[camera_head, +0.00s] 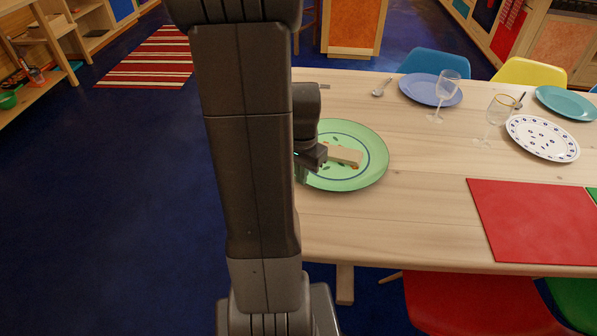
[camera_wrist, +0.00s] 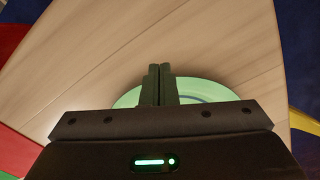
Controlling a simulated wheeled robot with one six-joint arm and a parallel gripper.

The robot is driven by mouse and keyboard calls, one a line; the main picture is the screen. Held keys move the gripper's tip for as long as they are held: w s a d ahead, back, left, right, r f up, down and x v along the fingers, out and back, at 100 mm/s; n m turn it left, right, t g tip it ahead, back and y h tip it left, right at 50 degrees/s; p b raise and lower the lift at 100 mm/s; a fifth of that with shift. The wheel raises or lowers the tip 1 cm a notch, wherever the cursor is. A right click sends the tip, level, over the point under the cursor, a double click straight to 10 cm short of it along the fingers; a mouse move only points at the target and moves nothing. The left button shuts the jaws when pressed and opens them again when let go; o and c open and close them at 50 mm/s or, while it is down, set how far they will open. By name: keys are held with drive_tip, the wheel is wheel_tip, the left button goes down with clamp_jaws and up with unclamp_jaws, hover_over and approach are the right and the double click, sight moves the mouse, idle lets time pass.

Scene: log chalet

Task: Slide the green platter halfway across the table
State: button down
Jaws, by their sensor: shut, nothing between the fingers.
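The green platter (camera_head: 372,171) lies flat on the wooden table (camera_head: 421,208), near its left end. A pale, block-shaped item (camera_head: 344,155) lies on the platter. My gripper (camera_head: 318,157) is over the platter's left part, and my arm hides the platter's left edge. In the wrist view my gripper (camera_wrist: 160,68) has its two dark fingers together with nothing between them. The platter (camera_wrist: 205,91) shows behind and beside the fingers, mostly hidden by the gripper body. I cannot tell whether the fingers touch the platter.
A blue plate (camera_head: 420,88), wine glasses (camera_head: 446,88) (camera_head: 498,112), a white patterned plate (camera_head: 545,140) and a teal plate (camera_head: 566,103) stand farther right. A red placemat (camera_head: 535,222) lies at the front right. Bare wood lies between these and the platter. Chairs (camera_head: 475,305) surround the table.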

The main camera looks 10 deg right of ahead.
sight(335, 164)
wheel_tip(335, 164, down, 9)
drive_tip(key=shift+d+f+b, duration=0.1)
drive_tip(key=shift+f+b, duration=0.05)
drive_tip(key=shift+b, duration=0.3)
drive_tip(key=shift+w+d+r+p, duration=0.2)
drive_tip(key=shift+w+d+p, duration=0.15)
drive_tip(key=shift+w+d, duration=1)
drive_tip(key=shift+w, duration=0.1)
drive_tip(key=w+d, duration=1)
drive_tip(key=shift+w, duration=0.1)
